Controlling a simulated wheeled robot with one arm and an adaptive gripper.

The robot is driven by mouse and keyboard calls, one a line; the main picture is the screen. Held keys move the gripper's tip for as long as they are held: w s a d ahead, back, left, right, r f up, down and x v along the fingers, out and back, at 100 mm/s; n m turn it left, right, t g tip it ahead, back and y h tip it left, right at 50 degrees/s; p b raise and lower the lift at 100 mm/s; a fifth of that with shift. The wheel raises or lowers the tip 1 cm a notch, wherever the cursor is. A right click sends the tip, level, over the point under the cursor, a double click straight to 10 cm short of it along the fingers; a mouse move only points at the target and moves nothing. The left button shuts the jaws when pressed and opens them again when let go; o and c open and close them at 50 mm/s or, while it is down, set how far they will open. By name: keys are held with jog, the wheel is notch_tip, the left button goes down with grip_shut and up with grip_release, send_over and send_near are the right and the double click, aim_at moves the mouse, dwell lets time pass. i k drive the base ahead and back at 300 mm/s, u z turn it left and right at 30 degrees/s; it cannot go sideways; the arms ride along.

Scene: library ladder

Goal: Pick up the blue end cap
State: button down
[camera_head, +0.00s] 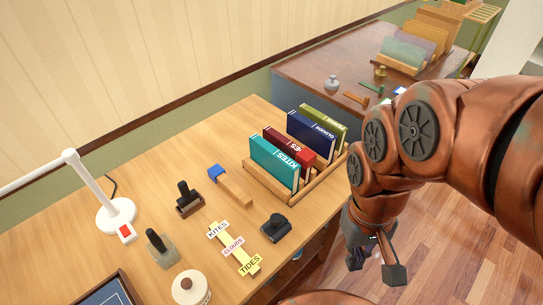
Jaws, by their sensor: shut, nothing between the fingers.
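The blue end cap (216,172) sits on the upper left end of a pale wooden bar (236,190), which lies on the light wooden desk (150,163). The cap is in plain view and nothing covers it. My gripper (375,266) is shut and empty. It hangs at the lower right, past the desk's right edge and above the floor, well apart from the cap.
A wooden book rack (318,181) with several books stands right of the bar. A second desk (318,72) is behind.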

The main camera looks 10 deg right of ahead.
aim_at(216, 171)
jog(key=u, duration=0.1)
jog(key=k, duration=1)
jog(key=z, duration=1)
jog(key=i, duration=0.7)
jog(key=u, duration=0.4)
jog(key=i, duration=0.6)
jog(key=u, duration=1.05)
jog(key=i, duration=0.25)
jog(key=u, duration=0.55)
